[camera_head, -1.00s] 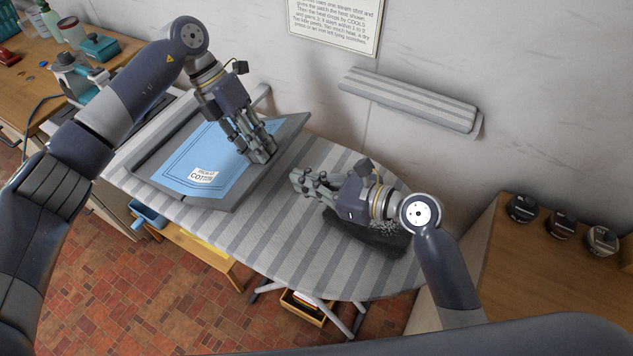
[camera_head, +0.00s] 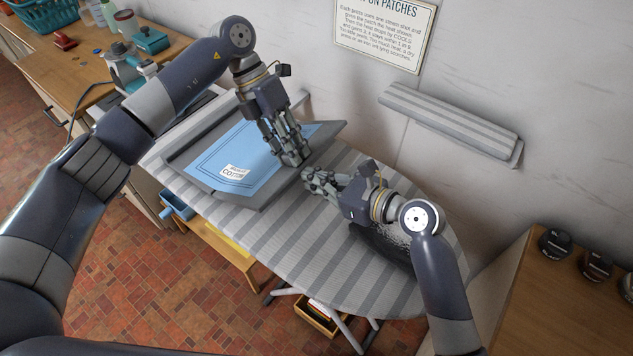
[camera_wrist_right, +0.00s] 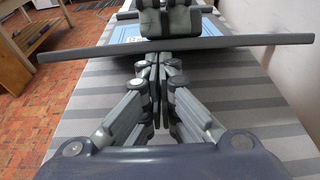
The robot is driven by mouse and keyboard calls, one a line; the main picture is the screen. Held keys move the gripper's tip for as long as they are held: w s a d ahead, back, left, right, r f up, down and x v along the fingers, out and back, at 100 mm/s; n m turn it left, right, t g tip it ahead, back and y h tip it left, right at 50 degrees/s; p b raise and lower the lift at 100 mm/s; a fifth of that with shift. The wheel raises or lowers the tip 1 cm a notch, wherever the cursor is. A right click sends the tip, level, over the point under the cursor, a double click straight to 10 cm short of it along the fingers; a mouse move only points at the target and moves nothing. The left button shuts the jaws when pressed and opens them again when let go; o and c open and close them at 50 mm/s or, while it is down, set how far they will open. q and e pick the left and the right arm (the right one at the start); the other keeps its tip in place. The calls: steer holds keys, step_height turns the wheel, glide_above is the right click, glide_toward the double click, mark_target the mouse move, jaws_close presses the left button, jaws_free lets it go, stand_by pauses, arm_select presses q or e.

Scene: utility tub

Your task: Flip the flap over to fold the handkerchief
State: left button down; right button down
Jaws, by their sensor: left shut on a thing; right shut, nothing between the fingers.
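The blue handkerchief (camera_head: 226,150), with dark border lines and a white label, lies on a flat dark grey folder-like board (camera_head: 254,205) on the striped ironing board. My left gripper (camera_head: 294,162) is shut at the grey board's right edge, seemingly on that edge. In the right wrist view that edge is a long grey bar (camera_wrist_right: 240,42), raised above the striped cover, with the left fingers (camera_wrist_right: 165,22) at its middle. My right gripper (camera_head: 308,180) is shut and empty, just right of the edge; its fingertips also show in the wrist view (camera_wrist_right: 155,68). Contact with the edge cannot be told.
The striped ironing board (camera_head: 300,240) is clear in front of the right gripper. A dark item (camera_head: 385,248) lies under my right arm. A striped padded wall shelf (camera_head: 450,118) sticks out behind. Several dark jars (camera_head: 596,264) stand on the right counter.

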arm_select(q)
steer(key=shift+s+d+f, duration=0.15)
steer(key=shift+s+f, duration=0.05)
steer(key=shift+f, duration=0.05)
steer(key=c, duration=1.3)
jaws_free()
steer(key=shift+f, duration=0.15)
